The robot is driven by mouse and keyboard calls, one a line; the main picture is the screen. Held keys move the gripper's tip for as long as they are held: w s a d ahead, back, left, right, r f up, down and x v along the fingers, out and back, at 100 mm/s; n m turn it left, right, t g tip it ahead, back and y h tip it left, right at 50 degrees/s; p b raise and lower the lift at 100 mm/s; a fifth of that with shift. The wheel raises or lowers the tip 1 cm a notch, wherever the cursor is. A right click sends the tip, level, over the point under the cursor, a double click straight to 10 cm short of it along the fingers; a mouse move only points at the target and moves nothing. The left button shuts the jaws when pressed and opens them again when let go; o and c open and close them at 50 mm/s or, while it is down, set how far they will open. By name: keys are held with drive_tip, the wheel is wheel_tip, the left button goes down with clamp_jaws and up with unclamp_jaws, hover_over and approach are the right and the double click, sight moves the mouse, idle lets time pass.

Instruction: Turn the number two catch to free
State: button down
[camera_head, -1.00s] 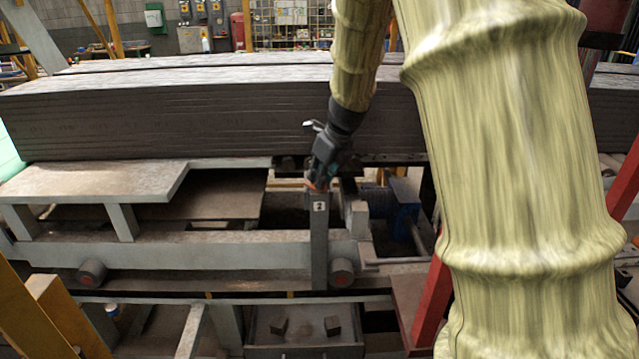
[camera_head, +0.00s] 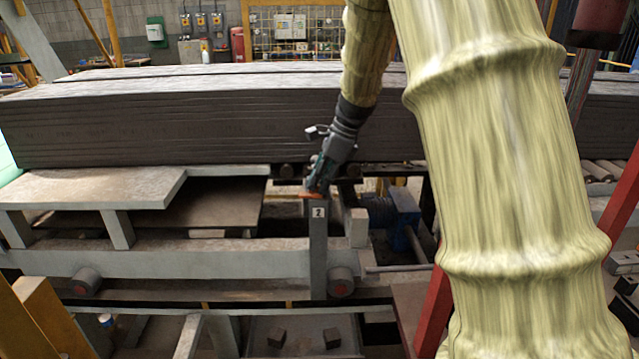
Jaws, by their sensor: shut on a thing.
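The number two catch shows as an orange-red piece (camera_head: 311,195) on top of a grey upright post (camera_head: 318,255) that bears a white "2" label (camera_head: 318,212). My gripper (camera_head: 315,188) comes down from above right and is shut on the orange-red catch. Its fingers cover much of the catch, so its exact angle is hard to tell.
A long stack of dark boards (camera_head: 200,130) lies behind the post. A grey bench-like plate (camera_head: 95,187) is at left. A blue motor (camera_head: 403,215) sits right of the post, and a red post (camera_head: 437,300) stands nearer at right.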

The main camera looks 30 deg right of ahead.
idle(0.6)
drive_tip(key=c, duration=1.5)
unclamp_jaws()
drive_tip(key=shift+d, duration=0.1)
drive_tip(key=v, duration=1.2)
drive_tip(key=shift+w, duration=0.25)
